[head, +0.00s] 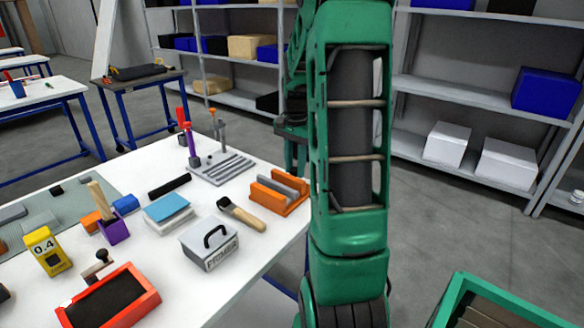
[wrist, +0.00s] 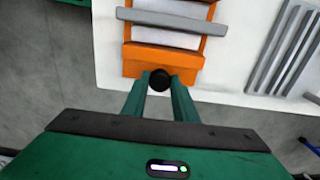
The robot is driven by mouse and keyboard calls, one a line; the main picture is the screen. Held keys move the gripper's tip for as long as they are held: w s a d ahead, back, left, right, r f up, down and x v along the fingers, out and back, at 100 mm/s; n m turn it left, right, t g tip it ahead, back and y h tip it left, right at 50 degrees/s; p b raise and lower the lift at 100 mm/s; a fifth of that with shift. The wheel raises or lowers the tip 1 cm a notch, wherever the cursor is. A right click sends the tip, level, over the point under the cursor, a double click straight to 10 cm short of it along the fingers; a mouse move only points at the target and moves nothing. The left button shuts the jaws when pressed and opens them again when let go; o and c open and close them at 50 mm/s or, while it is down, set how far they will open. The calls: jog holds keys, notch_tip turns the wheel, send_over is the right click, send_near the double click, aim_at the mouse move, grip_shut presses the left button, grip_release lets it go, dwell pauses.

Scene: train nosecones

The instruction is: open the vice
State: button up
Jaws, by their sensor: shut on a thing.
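The orange vice (head: 275,200) stands at the right edge of the white table in the head view. In the wrist view the vice (wrist: 163,52) shows at the top, with a grey bar (wrist: 170,20) across its orange frame and a gap between that bar and the near orange end. A round black knob (wrist: 160,80) sits at the near end of the vice. My gripper (wrist: 160,88) is shut on this knob, one green finger on each side.
A grey slotted plate (head: 222,166) with upright tools lies behind the vice. A wooden-handled brush (head: 242,214) and a grey box with a black handle (head: 208,243) lie to its left. Shelves (head: 470,95) stand behind. Open floor lies right of the table.

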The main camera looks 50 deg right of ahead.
jog(key=n, duration=0.4)
jog(key=shift+w+r+n, duration=0.1)
jog(key=shift+w+n, duration=0.1)
jog(key=shift+n, duration=0.1)
jog(key=shift+a+n, duration=0.1)
jog(key=shift+n, duration=1.9)
jog(key=shift+s+a+f, duration=0.15)
jog(key=shift+f, duration=0.1)
jog(key=o, duration=1.1)
jog(key=shift+c, duration=0.2)
jog(key=shift+m, duration=0.3)
